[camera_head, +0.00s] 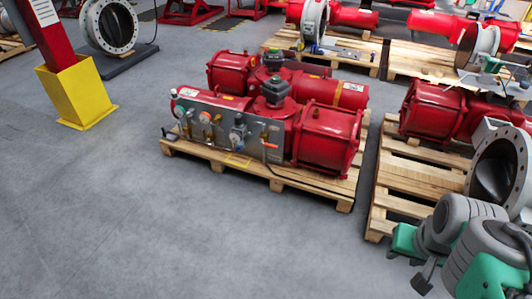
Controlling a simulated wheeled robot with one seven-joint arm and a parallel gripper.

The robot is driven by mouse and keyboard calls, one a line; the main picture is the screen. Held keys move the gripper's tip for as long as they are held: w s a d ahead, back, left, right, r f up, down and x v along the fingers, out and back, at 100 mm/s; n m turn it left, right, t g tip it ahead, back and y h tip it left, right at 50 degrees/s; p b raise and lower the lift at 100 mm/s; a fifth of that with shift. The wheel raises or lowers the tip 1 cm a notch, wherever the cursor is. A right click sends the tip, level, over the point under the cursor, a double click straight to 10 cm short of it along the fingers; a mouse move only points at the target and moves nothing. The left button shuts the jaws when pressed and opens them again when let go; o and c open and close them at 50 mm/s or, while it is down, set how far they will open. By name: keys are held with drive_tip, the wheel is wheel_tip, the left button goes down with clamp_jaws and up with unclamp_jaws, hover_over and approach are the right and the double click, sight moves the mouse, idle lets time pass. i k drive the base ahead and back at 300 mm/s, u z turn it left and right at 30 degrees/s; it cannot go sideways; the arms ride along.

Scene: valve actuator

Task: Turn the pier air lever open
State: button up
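A red valve actuator (325,135) lies on a wooden pallet (300,184) in the middle of the head view. A grey control panel (222,131) on its front left side carries several small gauges, knobs and fittings. A small orange-red handle (264,138) shows at the panel's right part, and other small red and orange parts sit further left. I cannot tell which of these is the pier air lever, or its position. My grey and green arm (470,235) is folded at the lower right, well apart from the panel. Its dark end parts (424,277) are too unclear to show the fingers' state.
Open grey floor (190,235) lies in front and left of the pallet. A second pallet (395,205) with a red actuator (440,110) stands close on the right, beside my arm. A yellow-based red post (75,92) stands at the left. More loaded pallets stand behind.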

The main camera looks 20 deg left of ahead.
sight(261, 141)
drive_tip(key=u, duration=0.7)
drive_tip(key=i, duration=0.6)
drive_tip(key=u, duration=1.3)
drive_tip(key=i, duration=1.8)
drive_tip(key=z, duration=0.5)
drive_tip(key=i, duration=0.5)
drive_tip(key=z, duration=0.35)
